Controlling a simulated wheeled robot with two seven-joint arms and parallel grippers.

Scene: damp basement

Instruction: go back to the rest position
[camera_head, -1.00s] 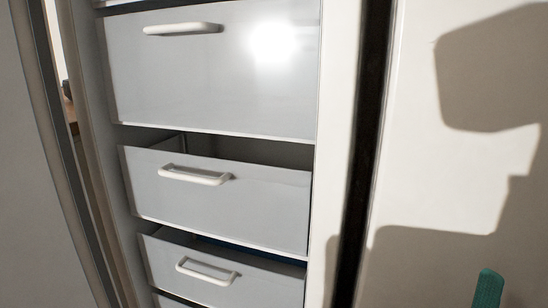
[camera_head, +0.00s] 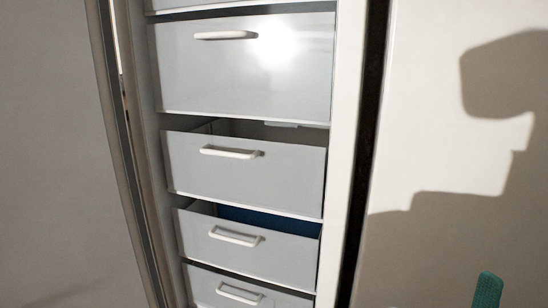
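A tall cabinet stands open in front of me, with a stack of light grey drawers. The upper drawer (camera_head: 245,75) is flush or nearly so. The middle drawer (camera_head: 240,183) and the lower drawer (camera_head: 270,253) are pulled out a little, with dark gaps above their fronts. Something blue shows inside the lower drawer. A teal tip (camera_head: 487,291) at the bottom right looks like part of my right gripper. Only this one piece shows, so its opening cannot be told. My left gripper is out of view.
A pale door panel (camera_head: 60,150) stands on the left of the drawers. Another pale panel (camera_head: 420,120) is on the right, beyond a dark vertical gap, and carries a dark shadow. Another drawer (camera_head: 245,290) sits at the bottom edge.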

